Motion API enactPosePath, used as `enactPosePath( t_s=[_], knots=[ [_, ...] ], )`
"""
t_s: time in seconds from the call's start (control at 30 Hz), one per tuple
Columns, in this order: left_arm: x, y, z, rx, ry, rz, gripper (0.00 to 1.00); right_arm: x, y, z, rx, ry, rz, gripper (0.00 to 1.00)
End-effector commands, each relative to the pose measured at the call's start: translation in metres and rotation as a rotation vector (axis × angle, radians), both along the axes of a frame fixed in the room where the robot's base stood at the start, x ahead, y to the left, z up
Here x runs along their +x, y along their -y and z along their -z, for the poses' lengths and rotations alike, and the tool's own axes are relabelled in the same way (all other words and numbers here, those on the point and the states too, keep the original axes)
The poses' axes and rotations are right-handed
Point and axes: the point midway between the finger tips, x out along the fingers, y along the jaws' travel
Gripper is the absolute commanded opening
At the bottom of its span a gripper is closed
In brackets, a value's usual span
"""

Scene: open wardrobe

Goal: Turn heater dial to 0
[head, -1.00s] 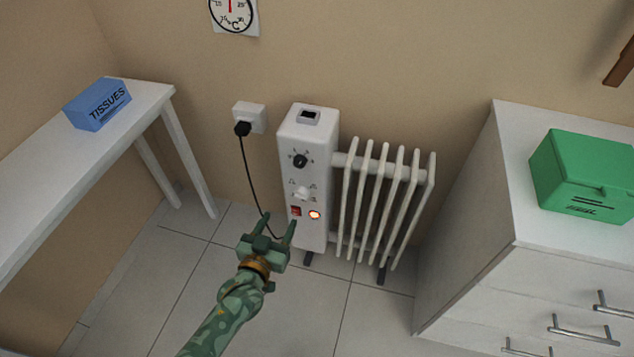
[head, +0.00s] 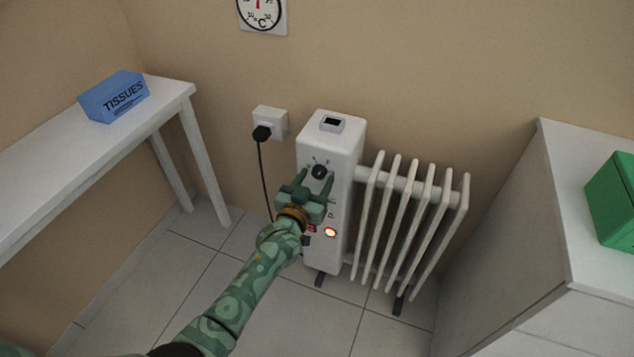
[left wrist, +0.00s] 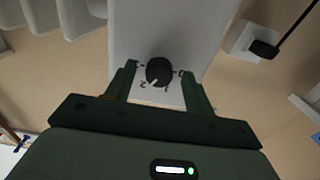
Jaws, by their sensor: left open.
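The white heater (head: 345,150) stands against the wall with a black round dial (head: 319,171) on its front panel. In the left wrist view the dial (left wrist: 159,71) has numbers printed around it, including 0, 1 and 2. Its white mark appears to point between 1 and 2. My green left gripper (head: 315,174) is in front of the panel, open. In the left wrist view its fingers (left wrist: 160,73) are on either side of the dial; I cannot tell whether they touch it. The arm and gripper hide part of the lower panel. My right gripper is not in view.
An orange lamp (head: 330,232) glows on the panel. A black plug (head: 262,133) and cord hang at the left. A white table (head: 70,160) with a tissue box (head: 113,97) stands left, a white cabinet (head: 535,230) with a green box (head: 612,200) right.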

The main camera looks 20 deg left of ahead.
Motion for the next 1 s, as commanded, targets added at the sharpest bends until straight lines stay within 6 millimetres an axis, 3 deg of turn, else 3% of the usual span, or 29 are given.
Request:
enactPosePath(
  t_s=[0.33, 0.5, 0.87, 1.0],
  knots=[
    [0.004, 0.0, -0.001, -0.001, 0.001, 0.0, 0.5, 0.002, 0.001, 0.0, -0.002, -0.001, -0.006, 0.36],
    [0.004, 0.0, -0.001, -0.001, 0.001, 0.0, 0.09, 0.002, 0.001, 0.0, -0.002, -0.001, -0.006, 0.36],
    [0.004, 0.001, -0.002, -0.043, 0.0, 0.001, 0.09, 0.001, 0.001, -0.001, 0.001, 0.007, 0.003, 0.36],
    [0.004, 0.001, -0.003, -0.111, -0.003, 0.001, 0.09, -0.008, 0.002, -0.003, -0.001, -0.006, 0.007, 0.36]
  ],
)
